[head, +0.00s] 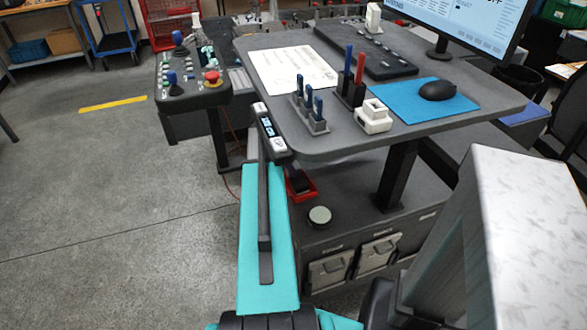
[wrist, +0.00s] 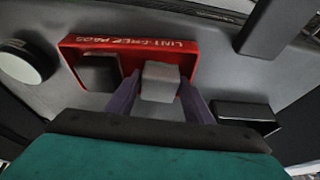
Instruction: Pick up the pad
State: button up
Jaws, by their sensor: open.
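The grey pad (wrist: 160,82) is a small block at the open front of a red tray (wrist: 130,42) lettered "LINT-FREE PADS" in the wrist view. My gripper (wrist: 160,94) is open, with one purple-grey finger on each side of the pad. I cannot tell whether either finger touches it. The red tray also shows in the head view (head: 311,190), on the low dark cabinet under the table; the pad and my fingers cannot be made out there.
A dark block (wrist: 100,73) fills the tray's left part. A round puck (wrist: 22,65) lies to the left and a black box (wrist: 246,115) to the right.

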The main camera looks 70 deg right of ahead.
jog(key=c, duration=0.8)
jog(key=shift+r, duration=0.2)
jog(key=shift+r, duration=0.85)
jog(key=shift+b+v, duration=0.35)
jog(key=shift+v, duration=0.45)
jog(key=w+a, duration=0.3)
jog(key=w, duration=0.1)
jog(key=w+a+b, duration=0.1)
jog(key=w+a, duration=0.3)
jog(key=w, duration=0.1)
jog(key=w+a, duration=0.4)
jog(key=shift+w+b, duration=0.2)
jog(key=shift+b, duration=0.15)
